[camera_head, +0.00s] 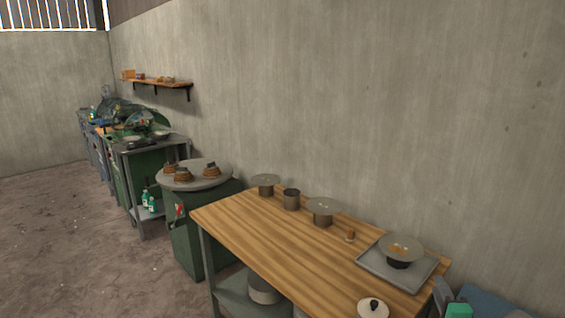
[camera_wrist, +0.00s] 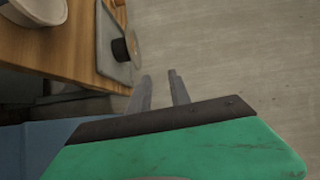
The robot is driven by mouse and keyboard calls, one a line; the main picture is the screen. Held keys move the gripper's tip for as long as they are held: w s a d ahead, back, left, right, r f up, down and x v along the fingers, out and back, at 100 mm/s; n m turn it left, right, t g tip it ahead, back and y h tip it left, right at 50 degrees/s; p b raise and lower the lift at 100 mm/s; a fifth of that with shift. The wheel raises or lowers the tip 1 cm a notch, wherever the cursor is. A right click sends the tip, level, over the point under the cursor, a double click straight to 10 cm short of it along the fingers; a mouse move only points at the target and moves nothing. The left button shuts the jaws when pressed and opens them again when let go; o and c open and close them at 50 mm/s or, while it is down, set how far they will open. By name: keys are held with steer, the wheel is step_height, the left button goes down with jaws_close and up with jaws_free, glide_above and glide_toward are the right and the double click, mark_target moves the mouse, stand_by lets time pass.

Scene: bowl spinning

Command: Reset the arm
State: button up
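My gripper (camera_wrist: 159,84) shows in the wrist view as two grey fingers standing apart, with only the wall behind the gap. It is open and empty. In the head view, part of my arm's end shows at the bottom right corner, beside the right end of the wooden table (camera_head: 262,235); the fingers are not clear there. The gripper is off the table's edge and apart from the grey tray (camera_head: 420,283), which also shows in the wrist view (camera_wrist: 106,40). On the tray stands a dark-based piece with a round grey top (camera_head: 402,245).
Several round-topped stands and a cup (camera_head: 291,199) line the table's back edge. A lidded pot (camera_head: 373,308) sits near its front right. The wall (camera_head: 380,100) is close behind the table. The floor (camera_head: 90,245) is open at left.

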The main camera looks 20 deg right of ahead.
steer(key=w+a+f+n+y, duration=0.1)
steer(key=w+a+n+y, duration=0.55)
steer(key=w+a, duration=0.45)
steer(key=w+a+f+n+g+y, duration=0.1)
steer(key=a+n+g+y, duration=0.2)
steer(key=a, duration=0.6)
steer(key=w+a+f+n+g+y, duration=0.1)
steer(key=w+a+n+g, duration=0.1)
steer(key=a+n, duration=0.55)
steer(key=s+a+r+n+g+h+b, duration=0.1)
steer(key=s+a+n+g, duration=0.5)
steer(key=s+a, duration=0.9)
steer(key=a, duration=0.3)
steer(key=shift+s+r+g, duration=0.2)
steer(key=shift+s+g, duration=0.1)
steer(key=shift+g, duration=0.1)
steer(key=shift+h, duration=0.25)
